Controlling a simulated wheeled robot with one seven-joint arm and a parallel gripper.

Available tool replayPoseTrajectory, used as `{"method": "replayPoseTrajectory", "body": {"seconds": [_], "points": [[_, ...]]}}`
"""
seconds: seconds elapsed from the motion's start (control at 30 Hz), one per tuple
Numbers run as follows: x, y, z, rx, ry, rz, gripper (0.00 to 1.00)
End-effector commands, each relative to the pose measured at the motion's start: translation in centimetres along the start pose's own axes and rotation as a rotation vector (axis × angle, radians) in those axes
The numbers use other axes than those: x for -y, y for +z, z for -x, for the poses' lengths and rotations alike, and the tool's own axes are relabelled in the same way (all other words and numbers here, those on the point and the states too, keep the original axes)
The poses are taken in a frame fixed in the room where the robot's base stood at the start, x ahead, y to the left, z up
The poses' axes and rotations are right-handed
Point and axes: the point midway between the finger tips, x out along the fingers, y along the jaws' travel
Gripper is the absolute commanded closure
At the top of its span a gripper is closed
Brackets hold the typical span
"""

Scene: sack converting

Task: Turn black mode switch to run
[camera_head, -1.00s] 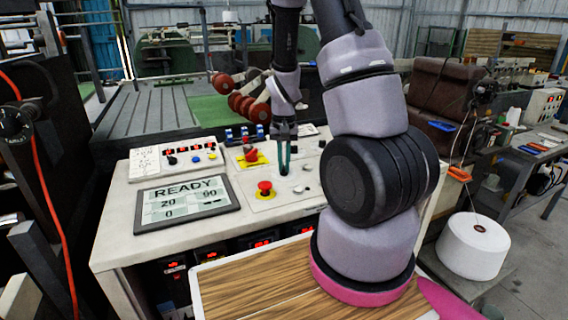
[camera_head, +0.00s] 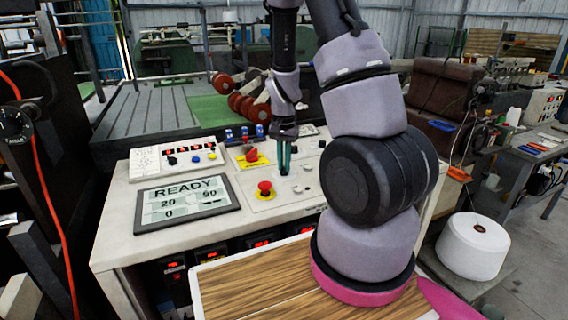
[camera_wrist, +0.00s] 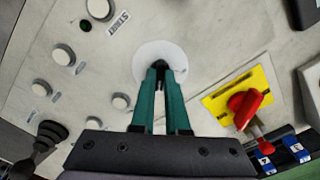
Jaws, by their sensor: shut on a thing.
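The black mode switch (camera_wrist: 173,68) shows only as a small dark piece between my fingertips, on a round white plate (camera_wrist: 148,54) in the wrist view. My gripper (camera_wrist: 161,68) is shut on it, with its two green fingers reaching down to the panel. In the head view my gripper (camera_head: 284,172) stands upright over the console top, behind and right of the red emergency button (camera_head: 265,188). The switch is hidden by the fingers there, and I cannot read which position it points to.
A red rotary handle on a yellow plate (camera_wrist: 238,97) sits close to the right of my fingers in the wrist view. Several pale push buttons (camera_wrist: 121,101) lie to the left. A display reading READY (camera_head: 187,201) is at the console's front left.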

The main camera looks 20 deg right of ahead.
Motion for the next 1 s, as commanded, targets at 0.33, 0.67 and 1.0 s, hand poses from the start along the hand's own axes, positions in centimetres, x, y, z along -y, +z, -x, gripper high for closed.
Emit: {"method": "replayPoseTrajectory", "body": {"seconds": [0.33,0.67,1.0], "points": [[0.0,0.0,0.0,0.0,0.0,-0.001,0.57],[0.1,0.0,1.6,-0.003,-0.004,0.002,0.57],[0.1,-0.1,8.3,-0.003,-0.005,0.0,0.57]]}}
